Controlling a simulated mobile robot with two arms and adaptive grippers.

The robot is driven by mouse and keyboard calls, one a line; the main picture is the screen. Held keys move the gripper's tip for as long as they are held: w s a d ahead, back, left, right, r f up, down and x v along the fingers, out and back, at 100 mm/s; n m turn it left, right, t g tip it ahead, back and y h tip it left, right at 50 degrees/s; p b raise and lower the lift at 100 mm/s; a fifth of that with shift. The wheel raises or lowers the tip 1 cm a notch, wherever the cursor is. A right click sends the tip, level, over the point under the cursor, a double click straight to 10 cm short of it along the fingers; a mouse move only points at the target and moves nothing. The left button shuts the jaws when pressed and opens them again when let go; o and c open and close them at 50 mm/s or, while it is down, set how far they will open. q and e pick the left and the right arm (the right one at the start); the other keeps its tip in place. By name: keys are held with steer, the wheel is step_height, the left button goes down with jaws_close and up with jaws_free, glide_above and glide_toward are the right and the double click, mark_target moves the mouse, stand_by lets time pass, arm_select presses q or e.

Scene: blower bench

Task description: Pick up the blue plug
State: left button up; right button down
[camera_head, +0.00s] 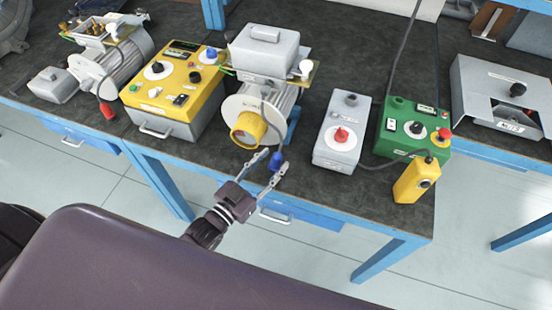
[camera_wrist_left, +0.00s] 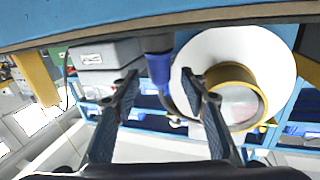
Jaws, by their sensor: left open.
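In the left wrist view the plug (camera_wrist_left: 158,68) appears between the two fingertips (camera_wrist_left: 160,76), with a gap on each side. I cannot tell whether its depth matches the fingertips. My right gripper is not in view.
The blower's yellow outlet (camera_head: 247,127) is close behind the left fingers. A grey box with a red knob (camera_head: 338,150), a green control box (camera_head: 405,140) and a yellow pendant (camera_head: 412,182) stand to the right. A yellow control box (camera_head: 165,100) and a red plug (camera_head: 108,111) are left.

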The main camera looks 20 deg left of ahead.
arm_select(q)
steer(key=shift+x, duration=1.1)
steer(key=shift+w, duration=0.15)
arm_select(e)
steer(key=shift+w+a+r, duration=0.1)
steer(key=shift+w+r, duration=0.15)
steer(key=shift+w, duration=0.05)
arm_select(q)
steer(key=shift+c, duration=0.4)
jaws_close()
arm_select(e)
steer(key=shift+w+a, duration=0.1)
